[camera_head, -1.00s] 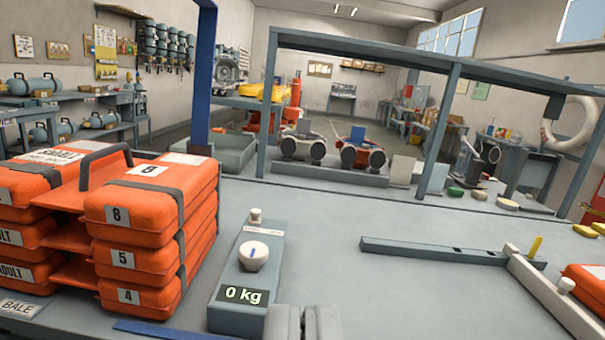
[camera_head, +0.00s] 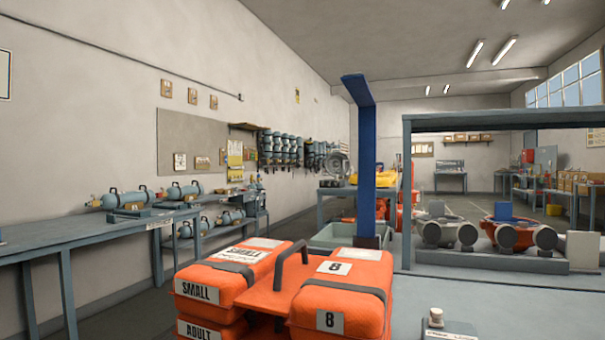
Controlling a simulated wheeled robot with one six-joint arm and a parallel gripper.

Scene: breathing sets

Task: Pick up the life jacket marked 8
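The life jacket marked 8 (camera_head: 345,296) is orange with a dark strap and white labels. It lies on top of the right side of a stack at the bottom middle of the head view. To its left, joined by an orange middle part with a dark handle (camera_head: 292,260), is an orange block labelled SMALL (camera_head: 226,284). Below SMALL, part of a jacket labelled ADULT (camera_head: 201,328) shows. The lower stack is cut off by the frame. My gripper is not in view.
A blue post (camera_head: 366,160) stands just behind the stack. A grey frame (camera_head: 406,200) rises to the right, with a small knobbed device (camera_head: 436,318) at the bottom edge. A workbench with blue cylinders (camera_head: 120,198) lines the left wall.

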